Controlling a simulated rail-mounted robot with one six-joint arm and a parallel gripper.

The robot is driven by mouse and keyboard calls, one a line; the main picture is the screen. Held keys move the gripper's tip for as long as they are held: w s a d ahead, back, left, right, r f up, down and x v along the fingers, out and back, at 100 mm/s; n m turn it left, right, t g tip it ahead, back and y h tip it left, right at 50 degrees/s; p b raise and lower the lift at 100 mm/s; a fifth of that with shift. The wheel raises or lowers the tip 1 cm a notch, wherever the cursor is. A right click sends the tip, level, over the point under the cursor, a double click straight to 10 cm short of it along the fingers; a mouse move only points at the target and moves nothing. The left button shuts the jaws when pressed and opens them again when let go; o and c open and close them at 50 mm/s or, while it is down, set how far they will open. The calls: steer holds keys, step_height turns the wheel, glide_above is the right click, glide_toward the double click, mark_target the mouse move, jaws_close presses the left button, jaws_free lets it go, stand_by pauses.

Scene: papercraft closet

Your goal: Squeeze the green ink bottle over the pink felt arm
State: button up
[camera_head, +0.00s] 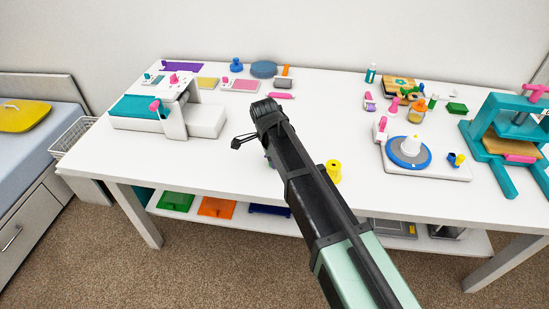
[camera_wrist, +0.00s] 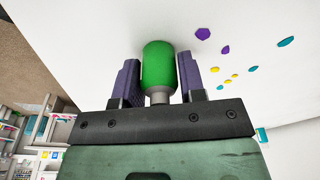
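In the wrist view, a green bottle (camera_wrist: 158,66) with a grey neck lies between the two purple pads of my gripper (camera_wrist: 159,80). Both pads appear to touch its sides, and the neck points toward the palm. In the camera_head view my arm hides most of the gripper and the bottle; only a small bit of colour shows beside the arm, over the front middle of the table. A flat pink piece (camera_head: 281,95) lies on the table behind my arm. I cannot tell whether it is the pink felt arm.
A white-and-teal machine (camera_head: 200,121) stands left on the white table (camera_head: 240,184). A yellow piece (camera_head: 333,171) is close right of my arm. A blue round plate (camera_head: 408,153) and a teal press (camera_head: 507,131) stand right. Several coloured pieces lie along the back.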

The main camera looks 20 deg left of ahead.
steer(key=shift+o, duration=1.3)
steer(key=r+p, duration=0.7)
steer(key=s+a+r+p, duration=0.1)
steer(key=r+p, duration=0.3)
steer(key=shift+f, duration=0.1)
steer(key=s+d+n, duration=0.3)
steer(key=s+d, duration=0.1)
steer(key=d, duration=0.8)
steer(key=s+d+n+y, duration=0.1)
steer(key=s+d+n, duration=0.2)
steer(key=d, duration=0.9)
steer(key=s+d+n+g, duration=0.1)
steer(key=s+d+n, duration=0.3)
steer(key=d, duration=0.8)
steer(key=shift+s+d+r+n+p, duration=0.3)
steer(key=shift+d+r+n+p, duration=0.1)
steer(key=shift+n, duration=0.2)
